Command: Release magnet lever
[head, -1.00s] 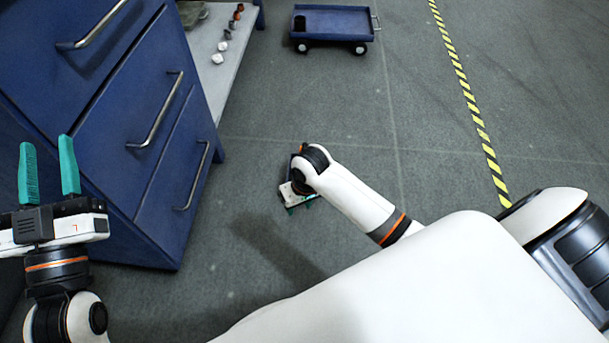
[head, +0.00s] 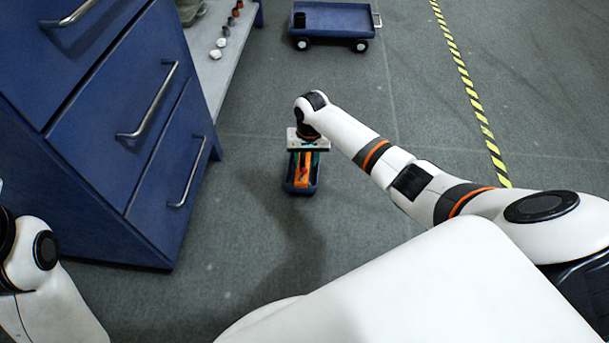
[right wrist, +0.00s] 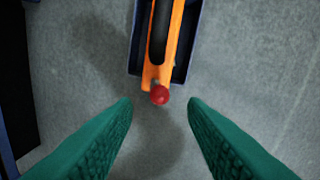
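An orange lever-like piece (head: 302,174) with a dark middle lies in a small dark blue tray (head: 301,190) in the head view. In the right wrist view the orange piece (right wrist: 176,38) runs from the top edge, and a red ball (right wrist: 160,95) sits at its near end, just past the tray's end (right wrist: 142,36). My right gripper (right wrist: 160,103) is open, its green fingers either side of the red ball with gaps on both sides. In the head view the right gripper (head: 304,158) is over the tray, mostly hidden by its own body. My left gripper is out of view.
A blue drawer cabinet (head: 100,120) with metal handles fills the left. A grey bench (head: 213,78) with small items adjoins it. A blue cart (head: 338,20) stands at the back on the grey floor. A yellow-black tape line (head: 466,88) runs along the right, with open floor around.

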